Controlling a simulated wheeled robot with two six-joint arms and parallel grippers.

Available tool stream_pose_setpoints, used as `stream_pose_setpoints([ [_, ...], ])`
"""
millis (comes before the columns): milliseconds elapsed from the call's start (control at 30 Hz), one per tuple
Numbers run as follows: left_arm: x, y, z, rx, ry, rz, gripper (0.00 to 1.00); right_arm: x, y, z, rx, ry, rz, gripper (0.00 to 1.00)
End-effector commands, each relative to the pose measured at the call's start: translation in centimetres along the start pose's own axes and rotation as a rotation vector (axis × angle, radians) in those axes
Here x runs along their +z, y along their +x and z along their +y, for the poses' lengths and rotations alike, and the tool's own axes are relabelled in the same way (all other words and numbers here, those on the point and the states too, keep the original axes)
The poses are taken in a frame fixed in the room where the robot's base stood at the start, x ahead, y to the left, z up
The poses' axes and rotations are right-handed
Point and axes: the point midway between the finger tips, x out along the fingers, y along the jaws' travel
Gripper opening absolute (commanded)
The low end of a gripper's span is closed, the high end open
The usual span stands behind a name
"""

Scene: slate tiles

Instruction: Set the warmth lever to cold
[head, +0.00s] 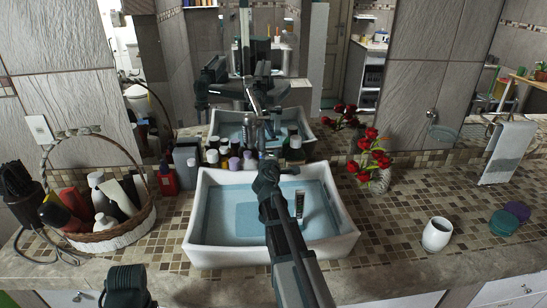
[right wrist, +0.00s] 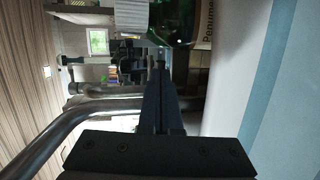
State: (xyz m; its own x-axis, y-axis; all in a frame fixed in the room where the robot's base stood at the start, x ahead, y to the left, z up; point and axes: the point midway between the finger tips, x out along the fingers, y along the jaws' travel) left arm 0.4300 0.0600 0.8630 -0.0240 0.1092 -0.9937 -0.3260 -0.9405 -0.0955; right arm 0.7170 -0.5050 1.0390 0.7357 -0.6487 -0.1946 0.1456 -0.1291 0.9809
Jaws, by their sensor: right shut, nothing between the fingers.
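The chrome faucet (head: 252,103) rises behind the white sink (head: 347,222), partly hidden by my right arm. I cannot clearly make out its warmth lever or setting. My right gripper (head: 263,142) reaches over the sink to the faucet, pointing away from me. In the right wrist view my right gripper (right wrist: 160,68) is shut with nothing between its fingers. Bent chrome tubing (right wrist: 52,138) runs close along its left side; I cannot tell whether they touch. My left arm's dark end (head: 125,286) shows at the bottom left, with no fingertips to judge.
Several bottles (head: 212,156) crowd behind the sink, and a green bottle (right wrist: 180,22) is near the right fingertips. A wicker basket (head: 115,238) stands left. Red flowers (head: 372,152) and a white cup (head: 437,234) stand right. A mirror reflects the scene behind.

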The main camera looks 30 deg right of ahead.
Motion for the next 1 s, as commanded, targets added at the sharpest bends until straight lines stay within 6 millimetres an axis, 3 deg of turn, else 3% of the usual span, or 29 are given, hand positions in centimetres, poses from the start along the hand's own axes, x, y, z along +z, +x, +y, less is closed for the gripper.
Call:
stream_pose_setpoints([
  [400,0.0,0.0,0.0,0.000,0.000,0.000,0.44,0.5,1.2,0.2,0.000,0.001,-0.002,0.00],
  [1000,0.0,0.0,0.0,0.000,0.000,0.000,0.44,0.6,1.3,0.2,-0.001,0.001,-0.003,0.00],
])
